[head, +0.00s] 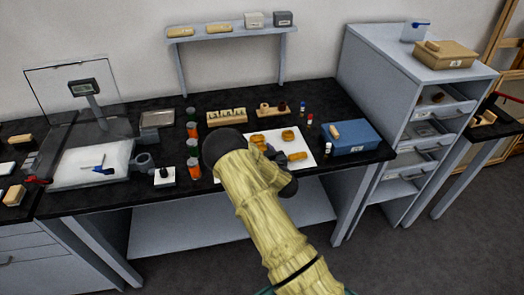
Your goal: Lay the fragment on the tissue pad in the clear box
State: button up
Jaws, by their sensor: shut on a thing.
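My gripper (274,154) is small and dark in the head view, partly hidden behind my own arm. Other golden-brown pieces, one at the back (288,135) and one at the right (297,156), lie on the sheet. I cannot make out for sure which thing is the clear box, and no tissue pad shows clearly.
A blue box (351,140) stands right of the sheet. Several orange jars (193,147) stand at its left. A wooden rack (226,116) is behind. A scale display (84,88) and white slab (70,168) are at left. A shelf (232,37) hangs above.

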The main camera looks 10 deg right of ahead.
jog(key=shift+f, duration=0.2)
jog(key=o, duration=1)
jog(key=shift+c, duration=0.2)
jog(key=shift+r, duration=0.1)
jog(key=shift+r, duration=0.15)
jog(key=shift+s+d, duration=0.1)
jog(key=shift+s, duration=0.2)
jog(key=b+v, duration=0.1)
jog(key=v, duration=1)
jog(key=shift+s+b, duration=0.2)
jog(key=shift+b, duration=0.2)
